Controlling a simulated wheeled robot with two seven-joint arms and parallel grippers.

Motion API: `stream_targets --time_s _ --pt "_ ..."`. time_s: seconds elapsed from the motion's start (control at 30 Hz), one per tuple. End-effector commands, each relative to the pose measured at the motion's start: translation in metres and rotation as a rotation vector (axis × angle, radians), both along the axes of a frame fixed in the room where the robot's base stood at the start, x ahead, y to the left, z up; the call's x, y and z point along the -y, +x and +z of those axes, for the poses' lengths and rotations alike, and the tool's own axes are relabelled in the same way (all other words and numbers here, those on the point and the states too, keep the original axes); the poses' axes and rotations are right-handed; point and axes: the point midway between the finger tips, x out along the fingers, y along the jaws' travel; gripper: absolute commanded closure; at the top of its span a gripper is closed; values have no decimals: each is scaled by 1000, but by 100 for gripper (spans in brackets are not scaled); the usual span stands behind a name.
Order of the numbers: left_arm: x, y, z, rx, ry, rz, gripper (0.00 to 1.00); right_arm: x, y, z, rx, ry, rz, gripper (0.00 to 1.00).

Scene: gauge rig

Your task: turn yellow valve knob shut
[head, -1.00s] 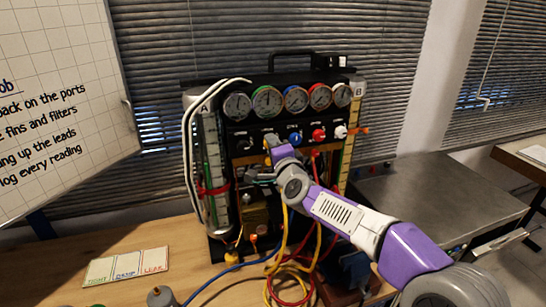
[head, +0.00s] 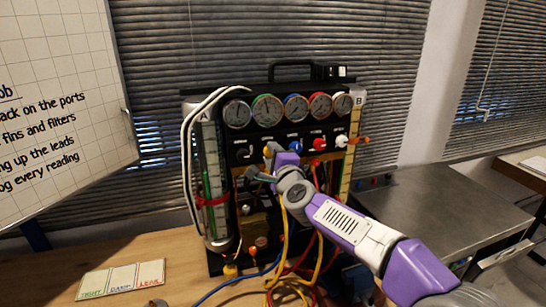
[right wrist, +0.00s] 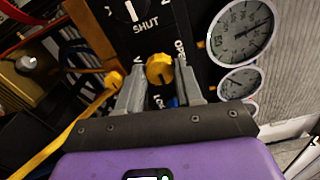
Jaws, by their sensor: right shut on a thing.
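The yellow valve knob (right wrist: 160,69) sits on the black panel of the gauge rig, below the row of gauges. In the right wrist view it is between my right gripper's two grey fingertips (right wrist: 161,88), and the gripper is shut on it. In the head view the knob (head: 268,151) shows only as a small yellow patch at the tip of my right gripper (head: 272,158), with the rest hidden. Part of an OPEN label shows beside the knob in the wrist view. My left gripper is not in view.
Blue (head: 295,145), red (head: 319,144) and white (head: 341,141) knobs stand right of the yellow one. Several gauges (head: 267,108) line the rig above. Yellow, red and blue hoses (head: 232,284) hang below. A label card (head: 121,280) lies on the wooden table.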

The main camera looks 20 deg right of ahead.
Motion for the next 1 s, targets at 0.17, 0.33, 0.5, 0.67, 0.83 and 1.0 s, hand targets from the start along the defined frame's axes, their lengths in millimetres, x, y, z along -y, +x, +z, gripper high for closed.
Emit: stream_targets --time_s 0.17,0.33,0.5,0.67,0.83,1.0 --pt "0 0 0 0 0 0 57 0 0 1 1 2 0 58" --pt "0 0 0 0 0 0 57 0 0 0 1 1 0 39" --pt "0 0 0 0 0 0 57 0 0 0 1 0 0 39" --pt "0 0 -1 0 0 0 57 0 -6 1 1 0 0 39" --pt "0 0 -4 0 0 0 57 2 -29 1 3 0 -1 39" --pt "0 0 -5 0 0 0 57 2 -55 1 2 1 0 39"
